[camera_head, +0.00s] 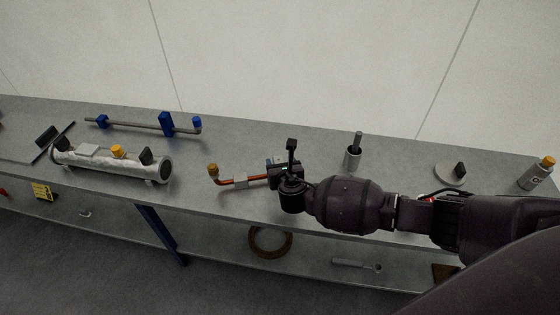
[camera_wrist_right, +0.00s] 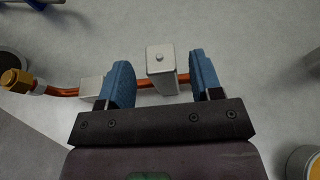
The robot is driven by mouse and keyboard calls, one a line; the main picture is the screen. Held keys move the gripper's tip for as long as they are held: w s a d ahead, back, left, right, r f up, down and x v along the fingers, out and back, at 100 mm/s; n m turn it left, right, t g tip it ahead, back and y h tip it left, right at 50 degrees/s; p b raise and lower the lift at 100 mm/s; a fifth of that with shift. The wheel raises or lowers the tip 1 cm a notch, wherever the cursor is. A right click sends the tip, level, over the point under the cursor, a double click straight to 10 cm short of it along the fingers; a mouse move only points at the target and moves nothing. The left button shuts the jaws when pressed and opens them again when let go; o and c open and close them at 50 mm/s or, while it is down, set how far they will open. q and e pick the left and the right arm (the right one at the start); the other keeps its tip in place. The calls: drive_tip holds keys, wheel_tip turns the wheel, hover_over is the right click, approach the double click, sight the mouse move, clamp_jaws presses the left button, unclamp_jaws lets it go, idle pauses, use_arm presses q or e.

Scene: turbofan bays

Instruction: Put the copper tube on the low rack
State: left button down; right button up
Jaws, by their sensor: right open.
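The copper tube (camera_head: 225,182) lies on the bench, left of my right gripper (camera_head: 277,172). Its bent left end carries a brass-coloured nut (camera_head: 213,169). In the right wrist view the copper tube (camera_wrist_right: 62,91) runs across the picture between the blue fingertips of my right gripper (camera_wrist_right: 163,72), which is open. A pale grey block with a pin on top (camera_wrist_right: 160,60) stands at the tube between the fingers. A second pale block (camera_wrist_right: 92,88) sits at the tube to the left. My gripper hides the tube's right end in the head view. I cannot tell which thing is the low rack.
A grey rod with blue blocks (camera_head: 145,126) lies at the back left. A pale cylinder unit (camera_head: 105,166) lies in front of it. The lower shelf holds a ring (camera_head: 288,245) and a wrench (camera_head: 355,264).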

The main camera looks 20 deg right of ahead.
drive_tip(key=p+v, duration=0.3)
drive_tip(key=v, duration=0.6)
drive_tip(key=s+a+f+m+g+y, duration=0.2)
drive_tip(key=s+f+m, duration=0.1)
drive_tip(key=s+m, duration=0.5)
drive_tip(key=s+a+f+m+g+y, duration=0.1)
drive_tip(key=s+f+m+y, duration=0.15)
drive_tip(key=s+m, duration=0.45)
use_arm(q)
wheel_tip(320, 180, up, 3)
drive_tip(key=shift+f, duration=0.2)
use_arm(e)
drive_tip(key=s+d+r+m+h, duration=0.1)
drive_tip(key=s+d+r+m, duration=0.1)
drive_tip(key=s+d+m, duration=0.6)
drive_tip(key=s+m, duration=0.4)
drive_tip(key=m, duration=0.5)
drive_tip(key=shift+s, duration=0.2)
drive_tip(key=shift+h, duration=0.25)
use_arm(q)
drive_tip(key=shift+w+a+r+t+p, duration=0.15)
drive_tip(key=shift+r+p, duration=0.15)
drive_tip(key=shift+r, duration=0.15)
drive_tip(key=shift+w+d+r+t+p, duration=0.15)
drive_tip(key=shift+r+p, duration=0.1)
drive_tip(key=shift+r, duration=0.15)
use_arm(e)
drive_tip(key=shift+r, duration=0.55)
